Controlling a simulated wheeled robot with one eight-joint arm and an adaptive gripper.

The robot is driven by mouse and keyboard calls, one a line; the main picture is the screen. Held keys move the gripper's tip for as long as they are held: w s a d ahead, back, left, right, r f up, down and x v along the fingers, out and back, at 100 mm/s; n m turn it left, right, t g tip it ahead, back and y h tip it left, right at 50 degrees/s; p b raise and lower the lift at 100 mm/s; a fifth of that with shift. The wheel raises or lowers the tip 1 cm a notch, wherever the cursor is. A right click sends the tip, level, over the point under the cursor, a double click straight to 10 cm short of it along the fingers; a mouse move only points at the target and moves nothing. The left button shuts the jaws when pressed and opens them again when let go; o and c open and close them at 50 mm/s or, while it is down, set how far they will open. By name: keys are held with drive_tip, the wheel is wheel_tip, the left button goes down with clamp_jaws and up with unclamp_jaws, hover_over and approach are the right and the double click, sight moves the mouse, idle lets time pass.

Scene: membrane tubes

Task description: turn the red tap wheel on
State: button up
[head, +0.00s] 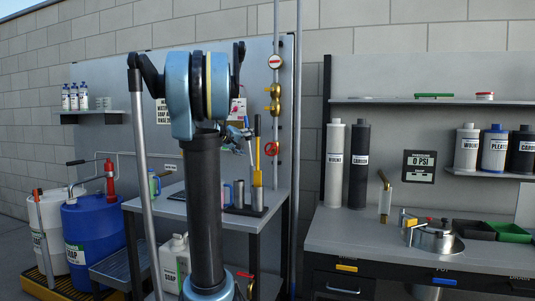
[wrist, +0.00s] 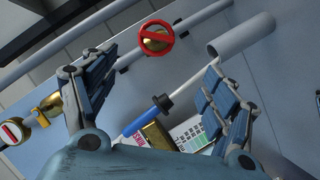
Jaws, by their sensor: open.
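The red tap wheel (wrist: 155,38) shows in the wrist view at the top middle, a red ring with a bar over a brass body on a pale pipe. In the head view the red tap wheel (head: 271,149) is on the vertical pipe, right of my arm. My gripper (wrist: 158,75) is open, with fingers spread left and right. The wheel is beyond the fingertips, between their lines, and nothing is held. In the head view my gripper (head: 238,138) is small and partly hidden behind my arm.
Brass valves (head: 275,100) and a red-and-white disc (head: 275,62) sit higher on the pipe. A yellow-handled tool (head: 257,150) stands on the bench before the panel.

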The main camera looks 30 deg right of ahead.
sight(269, 149)
drive_tip(key=x, duration=1.7)
drive_tip(key=shift+s+d+f, duration=0.1)
drive_tip(key=shift+d, duration=0.35)
